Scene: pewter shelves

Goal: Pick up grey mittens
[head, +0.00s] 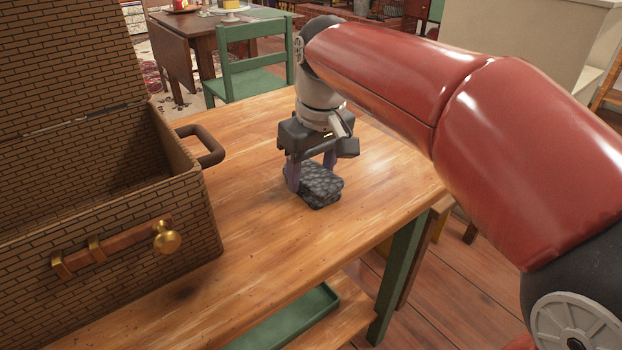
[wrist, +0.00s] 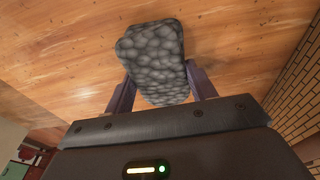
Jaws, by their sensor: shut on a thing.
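The grey mittens (head: 322,186) are a dark grey bundle with a rounded, pebble-like pattern. They are at the wooden table's surface, right of the open case. My gripper (head: 313,180) points down over them with a finger on either side, shut on them. In the wrist view the mittens (wrist: 154,62) sit between the two fingers (wrist: 158,90) and reach out beyond the fingertips. I cannot tell whether they touch the table or are just above it.
An open brick-patterned case (head: 190,215) with a brown handle stands on the left of the wooden table (head: 260,250). A green tray (head: 290,320) lies on a lower shelf. A green chair (head: 245,75) stands behind. The tabletop around the mittens is clear.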

